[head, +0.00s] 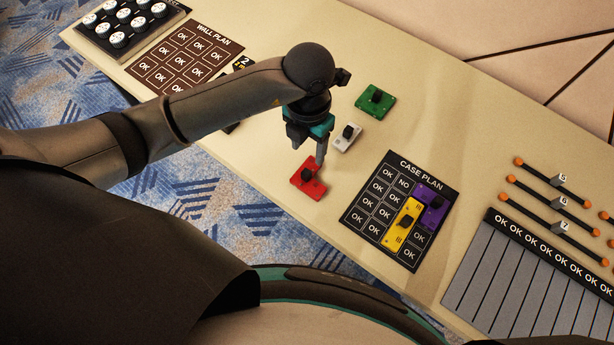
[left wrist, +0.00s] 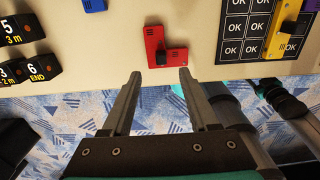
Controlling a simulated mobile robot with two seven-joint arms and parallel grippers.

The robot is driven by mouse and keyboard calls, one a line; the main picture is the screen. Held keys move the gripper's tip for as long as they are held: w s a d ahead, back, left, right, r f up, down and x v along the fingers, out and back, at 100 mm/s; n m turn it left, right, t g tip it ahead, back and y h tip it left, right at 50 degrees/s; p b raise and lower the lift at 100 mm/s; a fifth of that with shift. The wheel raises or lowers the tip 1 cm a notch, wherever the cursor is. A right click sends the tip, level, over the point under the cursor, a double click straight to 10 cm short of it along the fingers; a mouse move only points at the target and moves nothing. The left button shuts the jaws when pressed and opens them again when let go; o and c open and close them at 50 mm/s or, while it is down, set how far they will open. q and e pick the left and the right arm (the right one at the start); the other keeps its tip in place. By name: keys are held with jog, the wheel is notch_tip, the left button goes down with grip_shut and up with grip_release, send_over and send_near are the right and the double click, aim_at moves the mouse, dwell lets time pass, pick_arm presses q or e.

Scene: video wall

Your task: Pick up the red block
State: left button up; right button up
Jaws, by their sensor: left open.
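The red block (head: 307,180) lies flat on the table near its front edge, left of the case plan board. It is L-shaped with a black knob on top. My left gripper (head: 306,150) hangs above the table by the red block, fingers pointing down. In the left wrist view the red block (left wrist: 164,50) lies beyond and between the open fingertips (left wrist: 160,76), with nothing held between them. My right gripper is not in view.
A grey block (head: 347,137) and a green block (head: 375,101) lie behind the red one. The case plan board (head: 365,210) to the right holds a yellow block (head: 402,226) and a purple block (head: 432,206). Cables with orange ends (head: 548,212) lie farther right.

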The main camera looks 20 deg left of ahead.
pick_arm(q)
send_over(308, 171)
notch_tip(308, 171, down, 5)
jog(key=shift+w+r+b, duration=0.1)
jog(key=shift+b, duration=0.25)
notch_tip(308, 171, down, 5)
jog(key=shift+a+f+b, duration=0.1)
jog(key=shift+f+b, duration=0.05)
jog(key=shift+b, duration=0.35)
jog(key=shift+c, duration=0.3)
grip_shut()
dwell(0.6)
